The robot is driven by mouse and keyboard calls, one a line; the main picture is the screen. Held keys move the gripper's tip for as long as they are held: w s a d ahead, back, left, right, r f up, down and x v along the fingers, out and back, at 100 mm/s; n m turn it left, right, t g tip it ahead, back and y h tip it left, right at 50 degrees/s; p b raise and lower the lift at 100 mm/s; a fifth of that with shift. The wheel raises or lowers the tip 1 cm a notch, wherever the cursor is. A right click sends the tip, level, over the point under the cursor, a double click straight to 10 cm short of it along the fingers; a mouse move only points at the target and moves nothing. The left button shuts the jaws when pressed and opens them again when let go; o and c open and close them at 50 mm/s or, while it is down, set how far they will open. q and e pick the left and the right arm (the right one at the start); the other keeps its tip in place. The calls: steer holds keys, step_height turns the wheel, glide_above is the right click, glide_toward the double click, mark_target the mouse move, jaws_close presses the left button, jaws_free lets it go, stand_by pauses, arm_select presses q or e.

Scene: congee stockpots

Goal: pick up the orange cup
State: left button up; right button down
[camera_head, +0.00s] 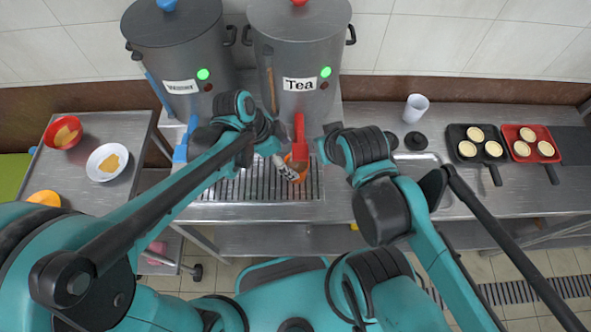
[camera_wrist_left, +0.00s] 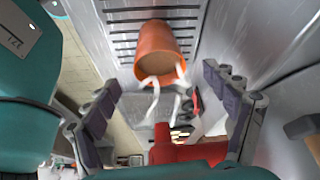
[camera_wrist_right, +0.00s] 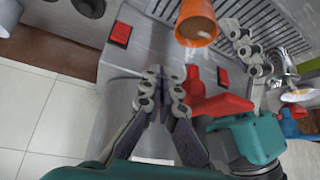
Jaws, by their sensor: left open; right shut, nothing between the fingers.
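The orange cup (camera_head: 301,173) is on the metal drip grate (camera_head: 240,186) below the Tea pot's red tap (camera_head: 299,140), partly hidden by the tap and my left gripper. In the left wrist view the orange cup (camera_wrist_left: 168,40) lies ahead, between and beyond the spread fingers of my left gripper (camera_wrist_left: 160,88), which is open and empty. In the right wrist view the cup (camera_wrist_right: 196,22) is beside the left gripper's fingers (camera_wrist_right: 248,48). My right gripper (camera_wrist_right: 166,74) is shut and empty, its fingertips below and left of the cup in that view.
The Tea pot (camera_head: 299,50) and a second stockpot (camera_head: 178,55) stand behind the grate. A white cup (camera_head: 416,107) and pans of round food (camera_head: 478,148) are on the right counter. A left cart holds a red bowl (camera_head: 63,132) and a white plate (camera_head: 107,161).

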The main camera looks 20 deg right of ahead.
arm_select(q)
steer(key=b+x, duration=0.1)
steer(key=x, duration=0.3)
steer(key=shift+r, duration=0.1)
steer(key=c, duration=1.8)
steer(key=shift+r, duration=0.15)
steer(key=shift+c, duration=0.2)
